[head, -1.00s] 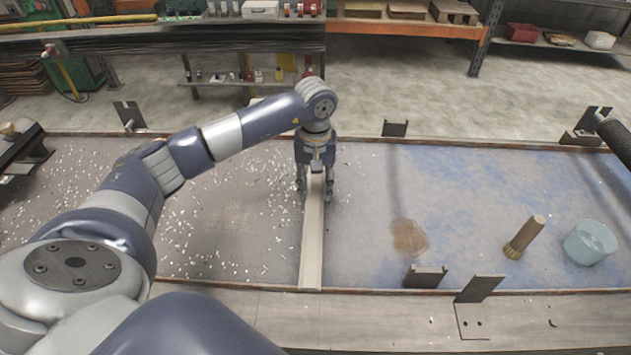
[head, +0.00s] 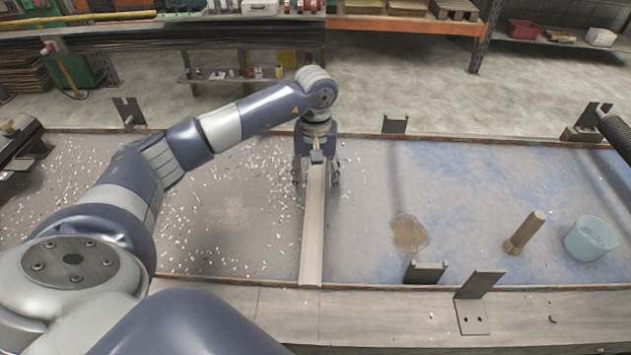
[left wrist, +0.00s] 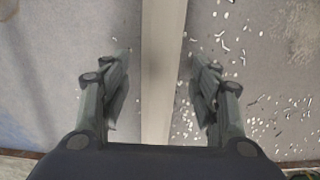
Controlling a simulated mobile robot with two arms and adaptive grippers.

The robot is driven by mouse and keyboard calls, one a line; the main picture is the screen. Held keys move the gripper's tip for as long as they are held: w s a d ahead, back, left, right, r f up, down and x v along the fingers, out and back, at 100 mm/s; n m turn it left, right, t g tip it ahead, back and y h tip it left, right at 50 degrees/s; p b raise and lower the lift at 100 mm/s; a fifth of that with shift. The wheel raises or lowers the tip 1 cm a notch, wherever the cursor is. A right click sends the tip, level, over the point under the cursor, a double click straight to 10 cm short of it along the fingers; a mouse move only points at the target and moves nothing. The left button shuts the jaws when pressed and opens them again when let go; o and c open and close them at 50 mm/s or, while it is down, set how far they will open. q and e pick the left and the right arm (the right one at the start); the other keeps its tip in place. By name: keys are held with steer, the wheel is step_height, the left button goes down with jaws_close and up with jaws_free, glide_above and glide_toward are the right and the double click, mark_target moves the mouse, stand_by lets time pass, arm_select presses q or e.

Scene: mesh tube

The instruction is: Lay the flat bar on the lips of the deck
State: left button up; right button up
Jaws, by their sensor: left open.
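The flat bar (head: 313,235) is a long pale strip crossing the deck (head: 225,215) from front to back. In the head view its near end reaches the near lip (head: 400,288). Its far part is hidden under my left gripper, so I cannot see how it meets the far lip (head: 460,141). My left gripper (head: 316,184) points down over the bar's far part. Its fingers are open, one on each side of the bar. The left wrist view shows the bar (left wrist: 163,75) between the fingers (left wrist: 160,85), with a gap on both sides.
White chips lie over the deck's left half. On the right half are a brown stain (head: 409,233), a brush with a wooden handle (head: 526,231) and a light blue tub (head: 590,240). Metal brackets (head: 426,272) (head: 480,285) stand along the near edge, others at the far edge.

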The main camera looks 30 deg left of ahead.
mark_target(316, 187)
arm_select(q)
step_height(316, 187, up, 11)
steer(key=b, duration=0.2)
steer(key=shift+b, duration=0.35)
steer(key=shift+f, duration=0.15)
